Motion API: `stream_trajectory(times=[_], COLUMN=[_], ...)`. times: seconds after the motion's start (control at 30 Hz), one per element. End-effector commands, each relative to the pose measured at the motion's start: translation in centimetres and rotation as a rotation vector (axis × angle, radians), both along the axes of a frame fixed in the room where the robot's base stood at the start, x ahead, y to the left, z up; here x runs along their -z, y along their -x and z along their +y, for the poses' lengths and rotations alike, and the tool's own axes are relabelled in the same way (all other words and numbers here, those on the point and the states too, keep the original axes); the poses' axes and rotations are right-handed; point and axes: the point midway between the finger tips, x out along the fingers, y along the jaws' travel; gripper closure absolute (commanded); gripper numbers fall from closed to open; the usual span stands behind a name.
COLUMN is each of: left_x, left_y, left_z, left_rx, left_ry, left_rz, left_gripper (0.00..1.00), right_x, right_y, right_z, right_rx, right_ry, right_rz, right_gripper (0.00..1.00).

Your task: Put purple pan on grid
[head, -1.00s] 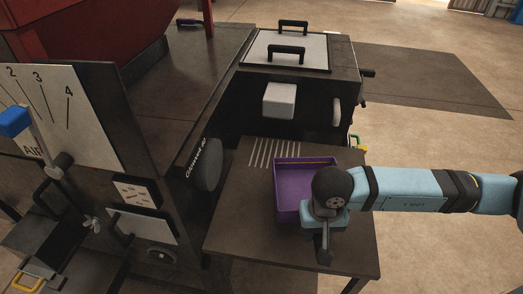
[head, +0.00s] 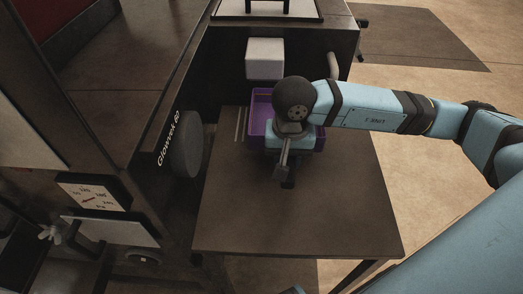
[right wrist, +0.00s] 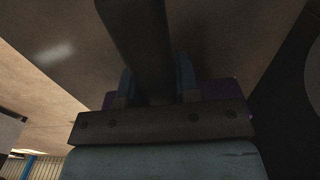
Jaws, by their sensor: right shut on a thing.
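The purple pan (head: 260,108) is at the back of the small brown table, in front of the machine and below its white block. The grid of pale stripes (head: 241,124) shows only at the pan's left side; the pan hides the rest. I cannot tell whether the pan touches the table. My right gripper (head: 285,160) is at the pan's near side, with my wrist covering much of the pan. In the right wrist view the gripper (right wrist: 157,78) is shut on a dark bar, seemingly the pan's handle, with purple (right wrist: 225,88) behind it. My left gripper is not in view.
The dark machine (head: 222,75) stands behind and left of the table, with a round grey disc (head: 186,145) and a white block (head: 265,58) jutting out. The table's front half (head: 290,220) is clear. Open floor lies to the right.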

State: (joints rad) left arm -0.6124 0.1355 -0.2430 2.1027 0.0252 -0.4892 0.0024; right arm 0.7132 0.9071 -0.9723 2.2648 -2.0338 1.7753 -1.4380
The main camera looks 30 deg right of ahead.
Motion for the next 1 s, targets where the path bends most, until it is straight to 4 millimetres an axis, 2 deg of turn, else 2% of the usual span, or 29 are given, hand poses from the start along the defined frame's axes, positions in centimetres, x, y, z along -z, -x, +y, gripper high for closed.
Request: stream_trajectory(times=[0.1,0.37,0.5,0.77,1.0], left_x=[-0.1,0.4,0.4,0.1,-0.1], left_y=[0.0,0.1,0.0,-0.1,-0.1], left_z=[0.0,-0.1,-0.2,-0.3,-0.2], left_rx=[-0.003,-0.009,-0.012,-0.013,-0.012], left_ry=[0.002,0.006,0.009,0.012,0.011], left_rz=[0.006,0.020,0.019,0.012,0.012], left_gripper=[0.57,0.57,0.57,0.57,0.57], right_x=[-0.2,-0.1,2.1,4.0,6.9], right_y=[-3.2,-8.7,-8.6,-8.6,-8.9], right_z=[0.6,1.3,1.2,1.2,1.3], right_rx=[0.002,0.002,0.000,0.000,0.001], right_ry=[-0.002,-0.002,-0.001,0.000,-0.001], right_rz=[-0.002,-0.001,0.002,0.000,0.000], right_gripper=[1.00,1.00,1.00,1.00,1.00])
